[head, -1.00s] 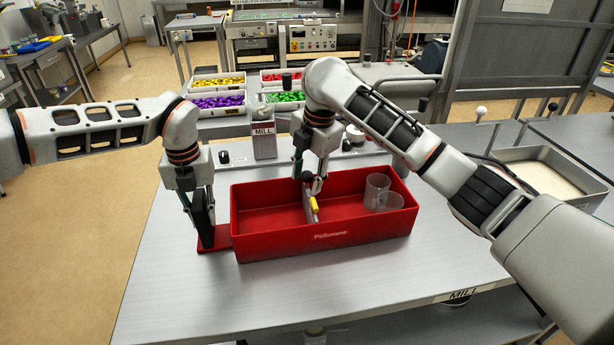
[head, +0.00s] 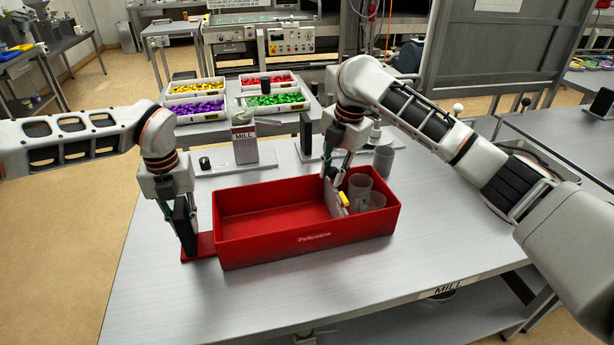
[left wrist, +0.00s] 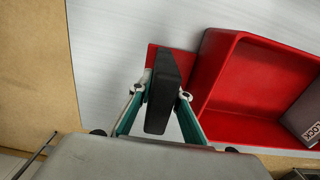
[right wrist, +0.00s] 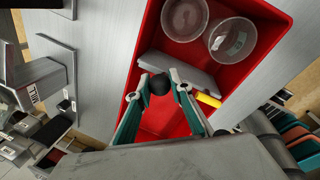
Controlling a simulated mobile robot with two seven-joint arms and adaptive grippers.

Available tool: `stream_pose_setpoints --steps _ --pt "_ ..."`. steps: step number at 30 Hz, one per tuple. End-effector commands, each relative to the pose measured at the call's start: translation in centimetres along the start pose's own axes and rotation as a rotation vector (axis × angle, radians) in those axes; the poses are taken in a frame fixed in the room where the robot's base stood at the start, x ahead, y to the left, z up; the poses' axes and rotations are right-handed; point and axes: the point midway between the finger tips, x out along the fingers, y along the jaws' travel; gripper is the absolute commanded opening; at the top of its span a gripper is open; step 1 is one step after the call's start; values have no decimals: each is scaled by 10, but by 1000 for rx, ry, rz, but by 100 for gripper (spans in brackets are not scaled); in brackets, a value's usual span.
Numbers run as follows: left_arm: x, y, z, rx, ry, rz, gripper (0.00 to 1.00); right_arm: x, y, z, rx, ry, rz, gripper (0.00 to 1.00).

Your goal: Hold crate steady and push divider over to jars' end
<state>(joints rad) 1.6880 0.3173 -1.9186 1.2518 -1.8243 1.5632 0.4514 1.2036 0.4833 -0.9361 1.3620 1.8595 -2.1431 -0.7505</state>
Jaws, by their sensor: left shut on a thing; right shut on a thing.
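The red crate (head: 262,250) sits on the table with a flat red tab (head: 204,246) at its left end. My left gripper (head: 186,222) is shut on the black upright handle (left wrist: 160,95) standing on that tab. The grey divider (right wrist: 178,68) stands across the crate, right of its middle, with a yellow piece (right wrist: 208,99) on it. My right gripper (head: 332,182) is shut on the divider's black knob (right wrist: 160,84). Two clear jars (right wrist: 185,18) (right wrist: 232,40) stand in the right compartment, close to the divider. Whether they touch it I cannot tell.
A grey cylinder (head: 383,160) stands on the table just behind the crate's right end. A grey device marked MILL (head: 244,145) is behind the crate. White bins (head: 277,101) of coloured pieces stand farther back. The table front (head: 250,295) is clear.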

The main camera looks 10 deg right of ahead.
Motion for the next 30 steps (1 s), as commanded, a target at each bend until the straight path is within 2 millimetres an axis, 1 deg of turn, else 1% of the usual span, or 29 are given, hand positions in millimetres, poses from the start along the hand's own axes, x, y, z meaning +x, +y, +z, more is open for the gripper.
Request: stream_pose_setpoints --steps 1,3,13,14,15,16,26,30 --pt "4 2 -2 -1 7 4 0 -1 -6 9 3 -7 -2 0" --pt "4 2 -2 -1 7 4 0 -2 -9 14 2 -6 -2 0" --pt "4 2 -2 -1 7 4 0 -2 -10 16 0 -5 -1 0" --pt "4 2 -2 -1 7 4 0 -2 -10 16 0 -5 -1 23" --pt "4 2 -2 -1 7 4 0 -2 -10 16 0 -5 -1 33" --pt "4 2 -2 -1 7 4 0 -2 -10 16 0 -5 -1 38" --pt "4 1 -2 0 7 4 0 -3 -10 15 0 -3 0 38" --pt "4 1 -2 0 6 4 0 -13 -9 16 -1 -5 2 38"
